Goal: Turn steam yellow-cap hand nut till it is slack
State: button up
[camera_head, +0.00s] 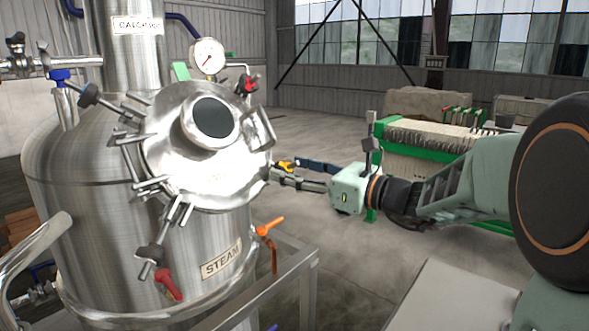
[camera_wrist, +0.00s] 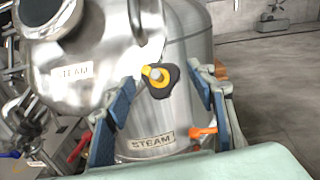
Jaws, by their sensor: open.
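The steam tank (camera_head: 150,240) is a steel vessel with a STEAM plate (camera_head: 221,262) and a round hatch lid (camera_head: 190,165). The yellow-cap hand nut (camera_wrist: 158,80) is a dark lobed knob with a yellow cap, at the lid's right rim. It shows small in the head view (camera_head: 284,165), partly hidden by my fingers. My gripper (camera_wrist: 164,76) is open, its blue-padded fingers on either side of the nut in the wrist view, with gaps on both sides. I cannot tell whether the tips reach past it. In the head view my gripper (camera_head: 290,170) comes in from the right.
Other clamps on the lid carry a red-cap nut (camera_head: 168,283) at the bottom and a red one (camera_head: 250,84) at the top. An orange-handled valve (camera_head: 269,226) sits below my gripper, above a steel frame rail (camera_head: 285,275). A pressure gauge (camera_head: 208,56) stands above.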

jog(key=shift+c, duration=0.5)
jog(key=c, duration=1.1)
jog(key=shift+o, duration=0.2)
